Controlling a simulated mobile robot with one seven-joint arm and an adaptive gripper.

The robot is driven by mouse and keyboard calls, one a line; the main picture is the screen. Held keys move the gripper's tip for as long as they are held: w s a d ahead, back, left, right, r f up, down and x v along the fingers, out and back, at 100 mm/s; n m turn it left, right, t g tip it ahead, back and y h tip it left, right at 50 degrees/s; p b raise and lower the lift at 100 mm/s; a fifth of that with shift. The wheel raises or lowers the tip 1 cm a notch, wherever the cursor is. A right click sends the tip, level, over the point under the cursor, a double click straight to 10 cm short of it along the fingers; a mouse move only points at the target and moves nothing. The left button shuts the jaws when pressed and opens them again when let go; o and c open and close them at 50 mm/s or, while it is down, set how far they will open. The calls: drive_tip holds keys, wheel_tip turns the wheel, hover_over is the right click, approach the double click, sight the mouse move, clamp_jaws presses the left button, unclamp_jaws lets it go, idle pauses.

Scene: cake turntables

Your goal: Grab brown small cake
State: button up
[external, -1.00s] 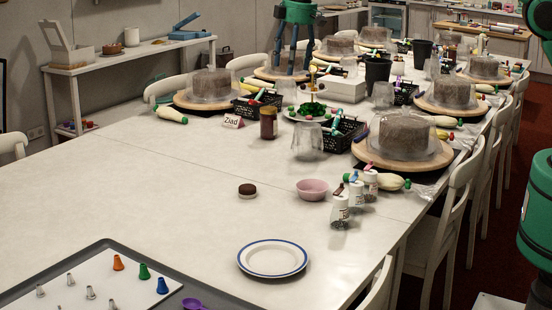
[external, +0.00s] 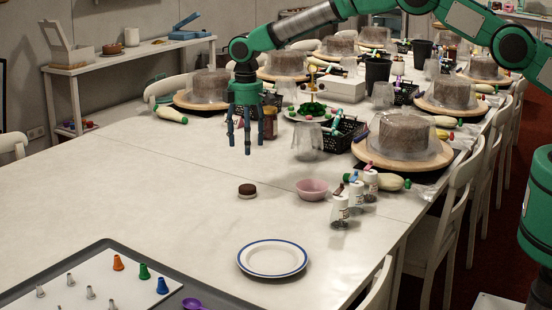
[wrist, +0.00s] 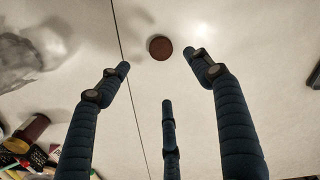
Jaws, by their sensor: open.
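In the wrist view the brown cake (wrist: 160,47) lies just beyond the fingertips, between the two outer fingers. My gripper (external: 246,148) has three dark blue fingers pointing down, spread and empty. It hangs above the table, over and apart from the cake, and appears somewhat behind it in the external view. In the wrist view my gripper (wrist: 165,82) is open with nothing between its fingers.
A pink bowl (external: 312,189) and several sprinkle shakers (external: 341,208) stand right of the cake. A blue-rimmed white plate (external: 273,259) lies in front. A brown jar (external: 270,123) and a clear upturned cup (external: 307,142) stand behind. The table left of the cake is clear.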

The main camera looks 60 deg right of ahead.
drive_tip(key=shift+a+f, duration=0.15)
drive_tip(key=shift+f, duration=0.3)
hover_over(246, 187)
drive_tip(key=shift+f+b, duration=0.45)
drive_tip(key=shift+f, duration=3.85)
drive_tip(key=shift+f+b, duration=0.5)
drive_tip(key=shift+f, duration=2.1)
drive_tip(key=shift+c, duration=0.2)
drive_tip(key=c, duration=0.9)
